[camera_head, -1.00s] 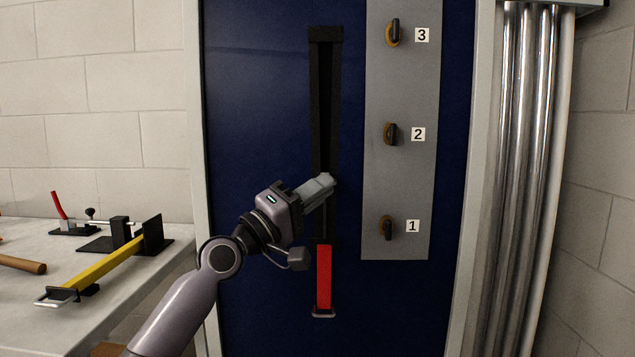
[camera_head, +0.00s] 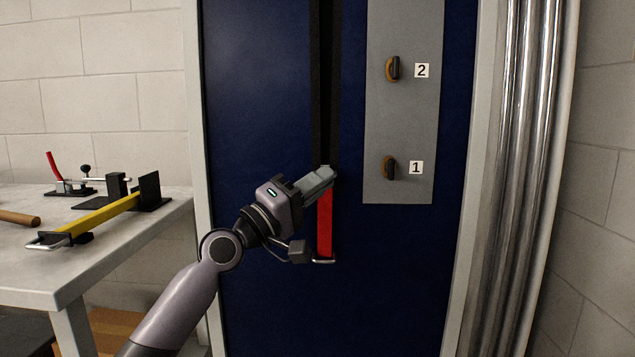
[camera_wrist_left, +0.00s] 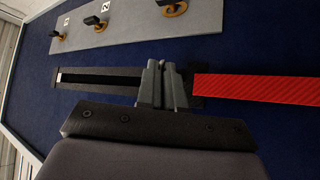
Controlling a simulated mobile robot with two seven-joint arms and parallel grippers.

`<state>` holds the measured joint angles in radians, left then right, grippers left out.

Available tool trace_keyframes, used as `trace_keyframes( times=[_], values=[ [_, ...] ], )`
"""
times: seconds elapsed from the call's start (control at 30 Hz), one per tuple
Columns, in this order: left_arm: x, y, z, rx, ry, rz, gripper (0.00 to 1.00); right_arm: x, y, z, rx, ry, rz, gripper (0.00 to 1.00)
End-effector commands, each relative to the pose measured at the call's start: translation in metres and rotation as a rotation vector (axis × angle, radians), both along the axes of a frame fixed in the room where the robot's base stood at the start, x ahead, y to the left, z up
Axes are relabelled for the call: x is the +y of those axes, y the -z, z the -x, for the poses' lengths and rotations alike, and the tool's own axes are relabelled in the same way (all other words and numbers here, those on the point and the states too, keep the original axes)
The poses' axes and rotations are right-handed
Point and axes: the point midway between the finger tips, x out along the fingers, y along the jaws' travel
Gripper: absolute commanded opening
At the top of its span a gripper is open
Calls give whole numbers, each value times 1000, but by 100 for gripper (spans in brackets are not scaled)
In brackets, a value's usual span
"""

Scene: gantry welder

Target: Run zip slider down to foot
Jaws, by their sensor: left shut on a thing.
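The black zip track (camera_head: 316,110) runs vertically down the dark blue panel (camera_head: 258,110). My left gripper (camera_head: 326,177) is at its lower part, just above a red strap (camera_head: 325,228) that ends in a metal bar. In the left wrist view the fingers (camera_wrist_left: 163,86) are closed together over the track (camera_wrist_left: 112,81), close to the near end of the red strap (camera_wrist_left: 255,88). The slider itself is hidden by the fingers, which are shut on it. My right gripper is out of view.
Shiny vertical pipes (camera_head: 523,180) stand at the right. A workbench (camera_head: 120,245) at the left carries a yellow-handled tool (camera_head: 100,218) and a red-handled clamp (camera_head: 55,168).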

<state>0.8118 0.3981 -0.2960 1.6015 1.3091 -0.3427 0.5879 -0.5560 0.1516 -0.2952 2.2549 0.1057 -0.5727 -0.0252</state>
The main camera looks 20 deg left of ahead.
Motion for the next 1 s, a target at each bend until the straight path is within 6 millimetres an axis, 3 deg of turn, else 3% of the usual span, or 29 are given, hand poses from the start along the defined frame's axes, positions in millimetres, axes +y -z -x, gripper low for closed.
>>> trace_keyframes(
  times=[0.1, 0.2, 0.57, 1.0],
  values=[
    [-1, 4, -2, 11, 0, 0, 0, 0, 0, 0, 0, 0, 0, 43],
    [-1, 4, -2, 10, 0, 0, 32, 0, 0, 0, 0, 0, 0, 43],
    [2, 2, 1, 4, -1, -1, 32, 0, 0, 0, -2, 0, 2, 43],
    [30, 26, 43, 5, 0, -1, 32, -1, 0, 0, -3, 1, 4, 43]
  ],
)
